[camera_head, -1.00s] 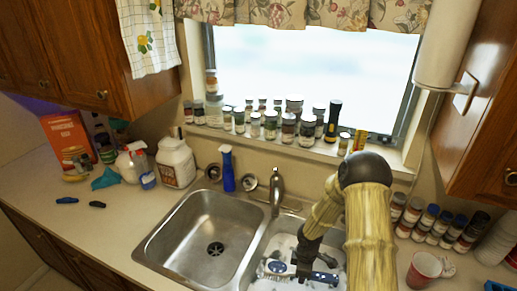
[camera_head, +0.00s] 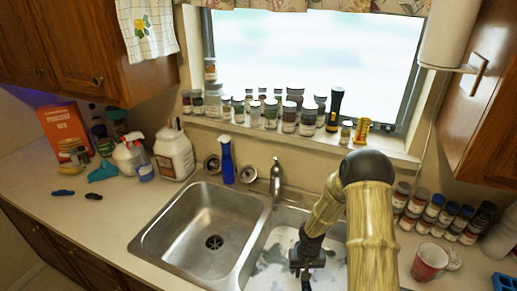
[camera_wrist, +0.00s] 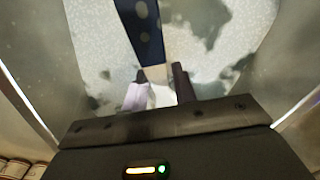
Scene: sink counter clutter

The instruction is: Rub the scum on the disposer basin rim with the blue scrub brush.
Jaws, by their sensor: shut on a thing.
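My gripper (camera_head: 303,272) is low over the right basin (camera_head: 262,240) of the steel double sink, which holds white suds with grey patches. In the wrist view my gripper's fingers (camera_wrist: 160,88) are closed on a dark blue, pale-spotted handle (camera_wrist: 142,28), seemingly the blue scrub brush. It extends away from the fingertips over the suds; its bristles are out of view. The left basin (camera_head: 180,236) is empty, with an open drain (camera_head: 214,242). I cannot tell which basin is the disposer basin, and no scum on a rim is clear.
Spice jars (camera_head: 288,118) line the sill. More jars (camera_head: 440,216) and a red cup (camera_head: 430,262) stand at right. The front left counter (camera_head: 90,225) is mostly clear.

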